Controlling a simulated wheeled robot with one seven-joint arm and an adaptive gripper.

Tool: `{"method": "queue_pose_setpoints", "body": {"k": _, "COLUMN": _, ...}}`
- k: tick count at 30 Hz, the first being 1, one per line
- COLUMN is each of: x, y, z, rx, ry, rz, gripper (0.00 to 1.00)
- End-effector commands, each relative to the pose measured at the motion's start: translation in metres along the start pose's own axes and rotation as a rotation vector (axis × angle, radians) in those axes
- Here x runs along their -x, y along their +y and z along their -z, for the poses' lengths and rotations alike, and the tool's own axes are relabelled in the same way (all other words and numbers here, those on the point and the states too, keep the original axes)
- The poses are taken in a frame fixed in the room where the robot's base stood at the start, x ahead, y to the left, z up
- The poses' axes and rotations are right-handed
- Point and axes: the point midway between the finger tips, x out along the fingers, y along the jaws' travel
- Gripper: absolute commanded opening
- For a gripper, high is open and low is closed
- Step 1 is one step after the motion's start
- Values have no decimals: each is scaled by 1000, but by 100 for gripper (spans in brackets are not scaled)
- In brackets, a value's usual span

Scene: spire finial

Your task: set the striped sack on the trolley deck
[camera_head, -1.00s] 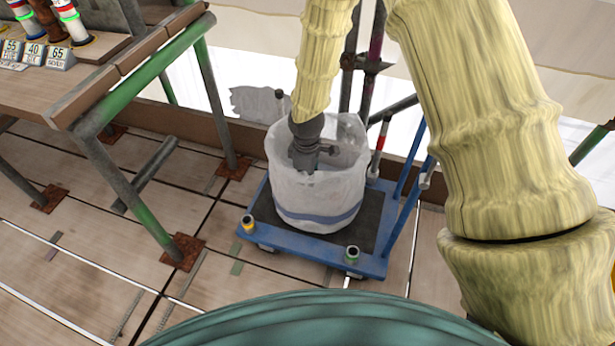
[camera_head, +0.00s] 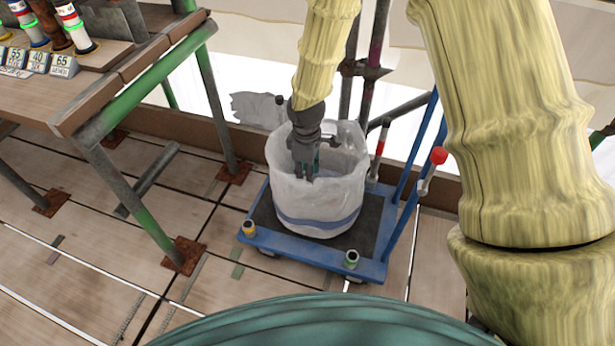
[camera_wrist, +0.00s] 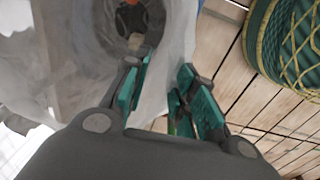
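The striped sack (camera_head: 318,210) is white with a blue band near its base. It stands upright, open at the top, on the dark deck of the blue trolley (camera_head: 300,256). My gripper (camera_head: 308,176) points down at the mouth of the sack, in front of its far inner wall. In the wrist view my gripper (camera_wrist: 167,66) has its green-padded fingers apart, with a gap between them. The pale cloth of the sack (camera_wrist: 70,60) fills the left and middle there, close to the fingers. I cannot tell whether a finger touches the cloth.
A workbench (camera_head: 150,90) with green and grey tube legs stands at the left, bearing striped cylinders and number cards. The trolley's blue handle (camera_head: 408,200) rises on the right, with a red knob (camera_head: 439,155) near it. Scaffold poles stand behind. Plank floor is free at left front.

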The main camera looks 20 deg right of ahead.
Motion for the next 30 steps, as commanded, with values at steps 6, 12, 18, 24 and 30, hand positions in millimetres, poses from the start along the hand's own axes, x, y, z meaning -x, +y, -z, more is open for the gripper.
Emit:
{"method": "queue_pose_setpoints", "body": {"k": 6, "x": 39, "y": 0, "z": 0, "rx": -1, "ry": 1, "rz": -1, "gripper": 27}}
{"method": "queue_pose_setpoints", "body": {"k": 12, "x": 57, "y": 0, "z": 0, "rx": -1, "ry": 0, "rz": 0, "gripper": 27}}
{"method": "queue_pose_setpoints", "body": {"k": 18, "x": 61, "y": 0, "z": 0, "rx": 0, "ry": 0, "rz": 0, "gripper": 27}}
{"method": "queue_pose_setpoints", "body": {"k": 24, "x": 60, "y": 0, "z": 0, "rx": 0, "ry": 0, "rz": 0, "gripper": 27}}
{"method": "queue_pose_setpoints", "body": {"k": 30, "x": 60, "y": 0, "z": 0, "rx": 0, "ry": 0, "rz": 1, "gripper": 27}}
